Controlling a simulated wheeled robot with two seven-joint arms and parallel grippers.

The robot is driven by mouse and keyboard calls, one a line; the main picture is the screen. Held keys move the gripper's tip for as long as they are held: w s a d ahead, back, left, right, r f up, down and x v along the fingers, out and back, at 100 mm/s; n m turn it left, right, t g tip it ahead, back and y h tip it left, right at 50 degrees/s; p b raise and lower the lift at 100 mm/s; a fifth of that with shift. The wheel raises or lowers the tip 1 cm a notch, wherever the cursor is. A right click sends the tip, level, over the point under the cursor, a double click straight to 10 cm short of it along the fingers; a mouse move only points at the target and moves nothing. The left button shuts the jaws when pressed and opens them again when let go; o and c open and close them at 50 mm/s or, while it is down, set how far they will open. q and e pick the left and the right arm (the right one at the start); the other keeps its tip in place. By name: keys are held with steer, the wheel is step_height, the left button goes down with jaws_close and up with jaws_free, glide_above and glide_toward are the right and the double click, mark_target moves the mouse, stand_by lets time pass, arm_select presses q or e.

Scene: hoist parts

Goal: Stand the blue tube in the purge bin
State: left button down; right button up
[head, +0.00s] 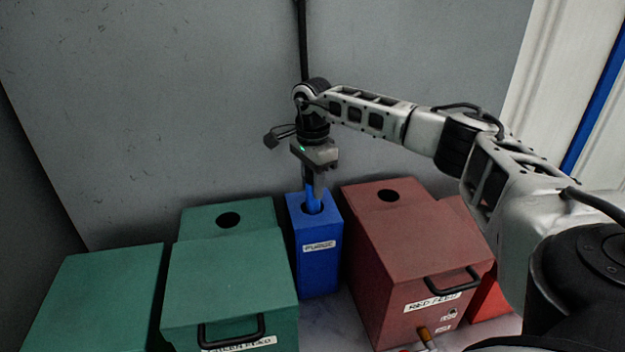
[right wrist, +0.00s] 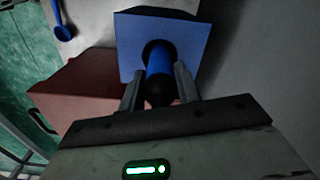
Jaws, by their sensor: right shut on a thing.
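The blue tube (head: 310,193) is upright above the hole of the blue purge bin (head: 319,262), its lower end at or inside the opening. My right gripper (head: 315,186) is shut on the tube, just above the bin's top. In the right wrist view the tube (right wrist: 160,62) lies between the two fingers of the gripper (right wrist: 159,85), its near end dark. Its far end goes into the dark hole in the bin's blue top (right wrist: 195,42). How deep it sits is hidden. My left gripper is not in view.
A red feed box (head: 400,245) with a top hole and handle stands close right of the bin. Green boxes (head: 230,275) stand close on the left. A small brown-and-white object (head: 426,337) lies before the red box. The grey wall (head: 180,100) is behind.

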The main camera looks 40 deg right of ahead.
arm_select(q)
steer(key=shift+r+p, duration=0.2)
steer(key=shift+p, duration=0.1)
arm_select(e)
steer(key=shift+a, duration=0.1)
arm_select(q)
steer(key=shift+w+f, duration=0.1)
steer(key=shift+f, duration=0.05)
arm_select(e)
steer(key=shift+f, duration=0.6)
stand_by(0.4)
steer(key=o, duration=1.2)
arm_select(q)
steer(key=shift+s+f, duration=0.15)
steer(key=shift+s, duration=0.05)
arm_select(e)
step_height(320, 180, up, 16)
